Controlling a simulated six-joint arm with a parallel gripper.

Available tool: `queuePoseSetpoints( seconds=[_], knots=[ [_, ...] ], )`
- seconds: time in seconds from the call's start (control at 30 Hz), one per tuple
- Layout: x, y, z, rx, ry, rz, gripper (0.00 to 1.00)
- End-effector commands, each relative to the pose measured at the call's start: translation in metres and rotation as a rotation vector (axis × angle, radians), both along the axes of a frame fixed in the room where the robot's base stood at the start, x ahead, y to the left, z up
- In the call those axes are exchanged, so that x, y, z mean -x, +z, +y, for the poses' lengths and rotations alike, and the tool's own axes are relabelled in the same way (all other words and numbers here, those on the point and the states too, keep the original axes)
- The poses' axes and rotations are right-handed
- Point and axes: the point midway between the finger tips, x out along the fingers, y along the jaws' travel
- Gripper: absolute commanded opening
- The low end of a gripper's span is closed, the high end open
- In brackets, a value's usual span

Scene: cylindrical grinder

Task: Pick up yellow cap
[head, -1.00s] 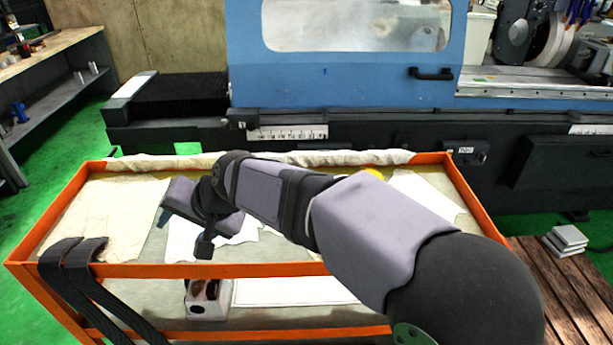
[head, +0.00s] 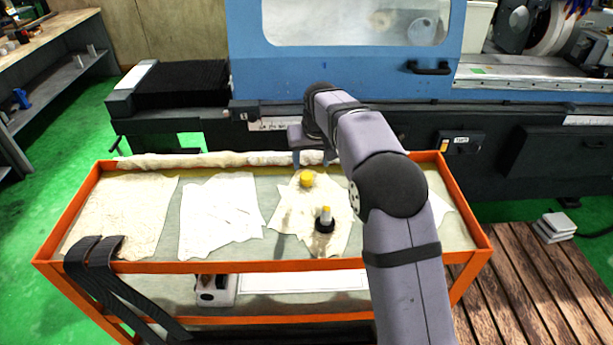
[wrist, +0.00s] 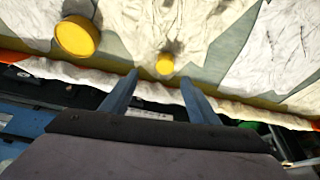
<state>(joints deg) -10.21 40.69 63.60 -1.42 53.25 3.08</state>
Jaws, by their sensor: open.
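A small round yellow cap (head: 306,179) sits on a white cloth toward the far edge of the cart. In the wrist view a small yellow piece (wrist: 165,65), which looks like this cap, lies ahead of and between the fingertips. My gripper (head: 310,160) is above the cart's far edge, partly hidden in the head view. In the wrist view its two fingers (wrist: 160,80) are apart and empty. A larger round yellow piece (wrist: 77,36) shows at the upper left there; the arm seems to hide it in the head view.
An orange rim (head: 75,210) surrounds the cart top. A rolled white cloth (head: 190,160) lines the far edge, with the blue grinder (head: 345,75) behind. The left cloths are clear.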

Motion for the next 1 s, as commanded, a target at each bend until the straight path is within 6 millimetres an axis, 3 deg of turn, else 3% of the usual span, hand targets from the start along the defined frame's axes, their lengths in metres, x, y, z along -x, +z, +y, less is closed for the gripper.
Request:
queuePoseSetpoints(
  seconds=[0.23, 0.47, 0.8, 1.0],
  knots=[
    [-0.006, -0.017, 0.003, -0.002, 0.0, 0.003, 0.55],
    [-0.007, -0.022, 0.004, -0.002, -0.001, 0.002, 0.55],
    [-0.018, -0.056, 0.011, -0.002, -0.001, 0.003, 0.55],
    [-0.022, -0.067, 0.012, -0.002, -0.001, 0.001, 0.55]
  ],
)
